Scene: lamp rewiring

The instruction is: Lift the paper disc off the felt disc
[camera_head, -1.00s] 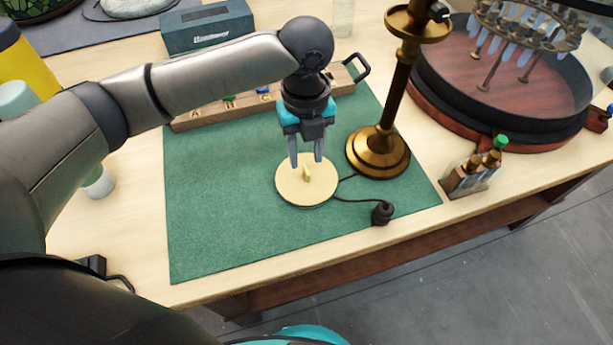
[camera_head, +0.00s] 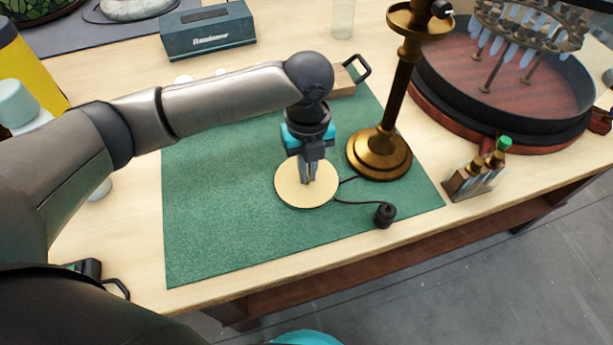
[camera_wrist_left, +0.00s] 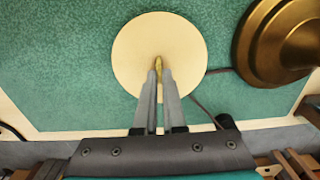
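The pale cream paper disc (camera_head: 290,190) lies flat on the green mat, left of the brass lamp base. A small yellowish tab stands up at its middle. In the left wrist view the paper disc (camera_wrist_left: 185,40) fills the upper middle. No felt disc can be made out; whatever is under the paper disc is hidden. My left gripper (camera_head: 307,180) points down over the disc's middle. In the left wrist view its fingers (camera_wrist_left: 158,72) are close together with the tab between their tips, shut on it. My right gripper is not in view.
The brass lamp stem and base (camera_head: 379,153) stand close right of the disc. A dark cord runs from the disc's edge to a black socket (camera_head: 385,214). A rack of small bottles (camera_head: 475,175) stands at the right. The mat's left part (camera_head: 210,220) is clear.

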